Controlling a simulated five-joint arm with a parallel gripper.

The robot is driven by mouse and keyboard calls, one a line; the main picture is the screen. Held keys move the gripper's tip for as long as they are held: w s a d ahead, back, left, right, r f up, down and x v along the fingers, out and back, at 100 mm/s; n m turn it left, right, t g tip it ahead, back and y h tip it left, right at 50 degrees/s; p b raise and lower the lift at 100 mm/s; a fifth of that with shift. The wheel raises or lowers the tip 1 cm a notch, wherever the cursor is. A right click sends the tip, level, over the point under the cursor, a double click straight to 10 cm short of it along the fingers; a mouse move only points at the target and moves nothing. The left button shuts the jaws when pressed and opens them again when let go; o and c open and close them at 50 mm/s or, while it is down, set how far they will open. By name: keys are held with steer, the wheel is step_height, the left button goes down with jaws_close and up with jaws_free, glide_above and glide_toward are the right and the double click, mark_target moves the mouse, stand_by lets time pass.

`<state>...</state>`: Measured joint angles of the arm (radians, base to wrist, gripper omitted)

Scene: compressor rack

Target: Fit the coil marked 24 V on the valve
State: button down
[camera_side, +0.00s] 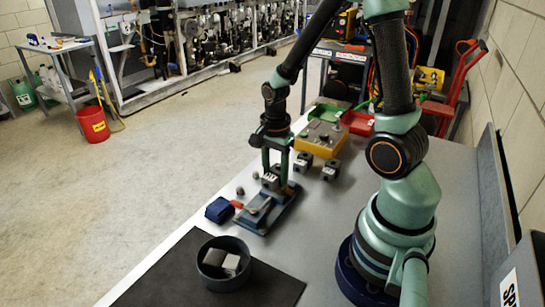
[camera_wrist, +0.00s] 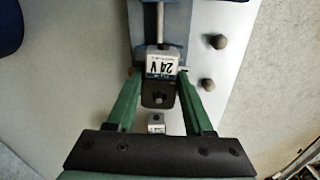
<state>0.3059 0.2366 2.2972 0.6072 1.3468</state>
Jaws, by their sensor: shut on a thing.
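My gripper (camera_side: 276,175) is shut on the coil marked 24 V (camera_wrist: 162,66), a black block with a white label. In the wrist view the coil sits between my green fingers (camera_wrist: 160,82). In the side view the coil (camera_side: 271,181) is low over the far end of the blue-grey valve fixture (camera_side: 256,219). A metal rod (camera_wrist: 160,22) of the fixture runs up to the coil's edge in the wrist view. I cannot tell whether the coil is around the valve stem; the gripper and coil hide that spot.
Two other coils (camera_side: 303,162) (camera_side: 330,170) stand by a yellow box (camera_side: 319,141). Small round knobs (camera_wrist: 217,41) lie beside the fixture. A blue block (camera_side: 219,210) is to its left. A dark round bin (camera_side: 212,280) with pale pieces stands on the black mat (camera_side: 170,285).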

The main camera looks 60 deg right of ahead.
steer(key=shift+f, duration=0.15)
jaws_free()
stand_by(0.4)
steer(key=shift+r, duration=3.55)
steer(key=a+r+n+t, duration=0.2)
steer(key=a+r+n, duration=0.2)
steer(key=n, duration=0.5)
steer(key=s+a+r+n+t, duration=0.1)
steer(key=a+r+n+t, duration=0.2)
steer(key=a+r+n, duration=0.2)
step_height(320, 180, up, 3)
steer(key=n, duration=0.5)
steer(key=shift+s+a+t, duration=0.25)
steer(key=shift+s+t, duration=0.05)
